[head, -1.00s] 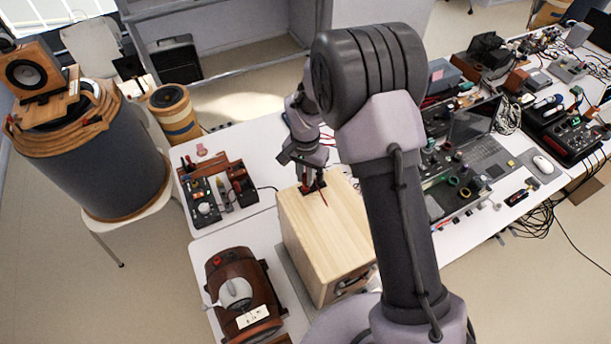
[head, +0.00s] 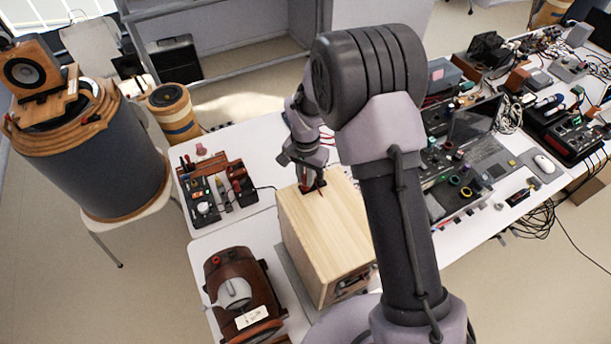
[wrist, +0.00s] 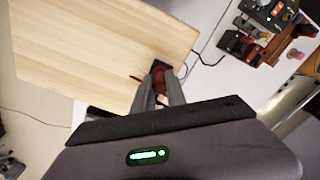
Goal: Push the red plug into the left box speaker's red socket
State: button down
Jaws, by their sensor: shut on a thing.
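A light wooden box speaker (head: 318,232) stands on the white table in the head view. Its pale top also fills the upper left of the wrist view (wrist: 95,50). My gripper (head: 312,187) is at the far edge of the box in the head view. In the wrist view my gripper (wrist: 158,70) is shut on a small red plug (wrist: 161,84), which shows between and beside the fingers. A bit of red also shows at the fingertips in the head view. The red socket is hidden, so I cannot tell whether the plug touches it.
A tool rack with small electronics (head: 215,190) stands just left of the box. A brown leather-like barrel device (head: 215,275) lies at the front left. A laptop (head: 475,155) and cluttered devices are to the right. Some bare white table (head: 260,160) lies behind the box.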

jog(key=shift+f, duration=0.3)
jog(key=c, duration=1.3)
grip_release()
jog(key=shift+r+p, duration=1.8)
jog(key=shift+r, duration=2.05)
jog(key=shift+f, duration=0.1)
